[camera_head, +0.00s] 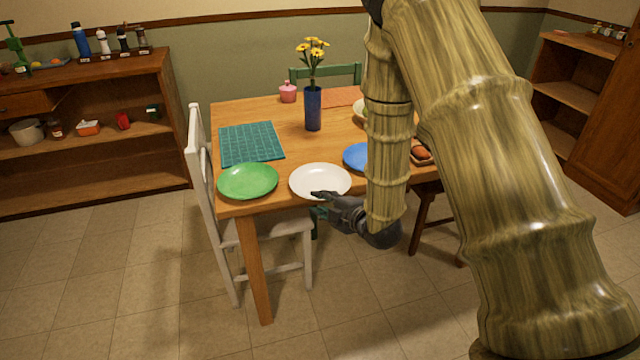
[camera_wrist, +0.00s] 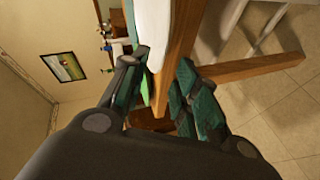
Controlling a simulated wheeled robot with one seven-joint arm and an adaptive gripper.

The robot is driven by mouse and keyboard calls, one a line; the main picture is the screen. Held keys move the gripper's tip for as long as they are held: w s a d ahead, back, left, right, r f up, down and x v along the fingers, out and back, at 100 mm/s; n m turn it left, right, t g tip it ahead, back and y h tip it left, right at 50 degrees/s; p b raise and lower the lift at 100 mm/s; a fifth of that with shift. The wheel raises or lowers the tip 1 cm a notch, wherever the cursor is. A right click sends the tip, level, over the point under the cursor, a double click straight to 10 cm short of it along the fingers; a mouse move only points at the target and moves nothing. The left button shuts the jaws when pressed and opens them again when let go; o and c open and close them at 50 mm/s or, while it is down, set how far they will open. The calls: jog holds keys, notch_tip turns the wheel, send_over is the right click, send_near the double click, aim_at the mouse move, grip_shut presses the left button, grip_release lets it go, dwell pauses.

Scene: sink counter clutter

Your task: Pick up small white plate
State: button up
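The small white plate (camera_head: 320,181) lies at the front edge of the table, between a green plate and a blue plate. My gripper (camera_head: 320,204) is at its near rim, with one dark finger over the rim and the other lower, by the table edge. In the wrist view my gripper (camera_wrist: 164,62) is open, its fingers spread on either side of the white plate (camera_wrist: 153,28) and the wooden table edge. Whether a finger touches the plate I cannot tell.
The wooden table (camera_head: 292,148) also holds the green plate (camera_head: 248,181), the blue plate (camera_head: 356,156), a teal placemat (camera_head: 250,142) and a blue vase (camera_head: 313,110) with yellow flowers. A white chair (camera_head: 199,165) stands at the left. Floor in front is clear.

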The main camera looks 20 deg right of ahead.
aim_at(314, 199)
jog(key=shift+x, duration=1.95)
jog(key=shift+a, duration=0.1)
grip_shut()
